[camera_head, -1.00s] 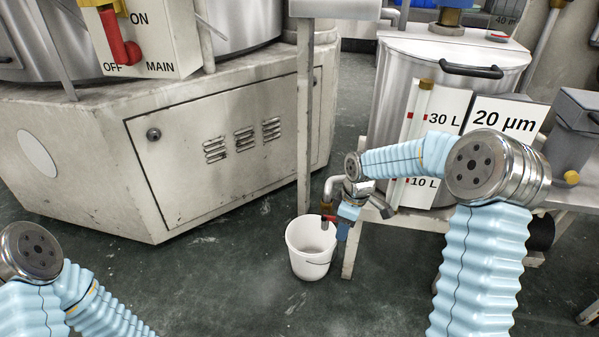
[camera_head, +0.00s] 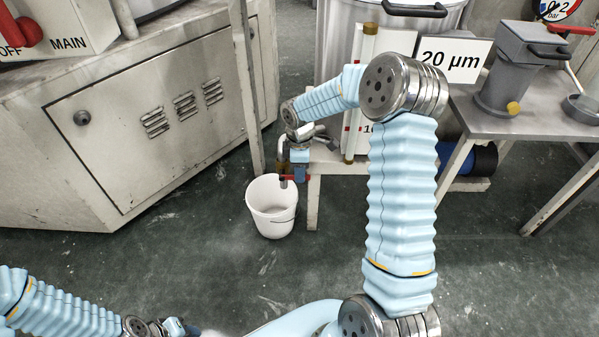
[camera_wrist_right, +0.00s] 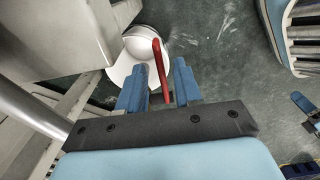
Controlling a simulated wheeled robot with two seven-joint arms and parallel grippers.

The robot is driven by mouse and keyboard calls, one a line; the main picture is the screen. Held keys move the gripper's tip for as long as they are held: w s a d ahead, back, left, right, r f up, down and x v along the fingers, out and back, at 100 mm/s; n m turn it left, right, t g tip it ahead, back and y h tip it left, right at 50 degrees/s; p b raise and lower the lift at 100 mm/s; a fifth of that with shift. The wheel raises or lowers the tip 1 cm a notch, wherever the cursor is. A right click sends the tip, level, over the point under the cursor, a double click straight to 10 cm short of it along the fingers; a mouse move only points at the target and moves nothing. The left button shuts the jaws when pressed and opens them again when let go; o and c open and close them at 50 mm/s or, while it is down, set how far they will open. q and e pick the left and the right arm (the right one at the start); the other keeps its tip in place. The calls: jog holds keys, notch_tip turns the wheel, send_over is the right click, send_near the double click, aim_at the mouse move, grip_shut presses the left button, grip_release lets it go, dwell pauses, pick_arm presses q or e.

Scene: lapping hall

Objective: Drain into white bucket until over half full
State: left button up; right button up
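The white bucket (camera_head: 268,222) stands upright on the floor under the drain outlet of the steel tank (camera_head: 336,40). It also shows in the right wrist view (camera_wrist_right: 124,74). Its inside looks pale, and I cannot make out a liquid level. The red valve lever (camera_wrist_right: 161,68) stands between the two blue fingers of my right gripper (camera_wrist_right: 160,85), with gaps visible on both sides. In the head view the right gripper (camera_head: 299,170) is at the valve beside the bucket's rim. My left gripper (camera_head: 175,328) is low at the bottom edge, mostly cut off.
A sight tube (camera_head: 360,85) with red marks stands before the tank, beside a 20 µm sign (camera_head: 462,58). A grey machine cabinet (camera_head: 150,120) fills the left. A metal table (camera_head: 500,118) stands at the right. The floor (camera_head: 215,275) around the bucket's front is clear.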

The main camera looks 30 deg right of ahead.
jog(key=shift+f, duration=0.5)
jog(key=shift+c, duration=0.3)
grip_shut()
dwell(0.8)
